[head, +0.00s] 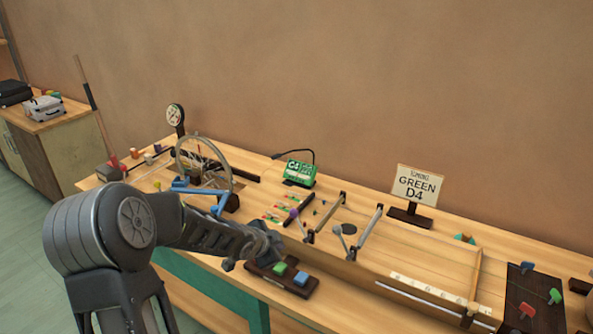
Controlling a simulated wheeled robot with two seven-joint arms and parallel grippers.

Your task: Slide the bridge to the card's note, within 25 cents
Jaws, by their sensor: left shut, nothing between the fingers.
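The card (416,186) stands upright in a dark base at the back of the bench and reads "GREEN D4". A green tuner display (301,172) stands left of it; its large text looks like C4, but the small text is unreadable. A long wooden sound box has a pale strip of small letters (437,292) along its front right. A pale upright wooden piece (476,279) crosses its right part; I cannot tell whether this is the bridge. My left gripper (268,246) is shut and empty, just behind a dark block with buttons. My right gripper is not in view.
The block carries a green button (280,268) and a blue button (301,279). Two hinged beaters (370,226) stand over the box's left part. A dark board (523,302) with red and green pegs lies at the right.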

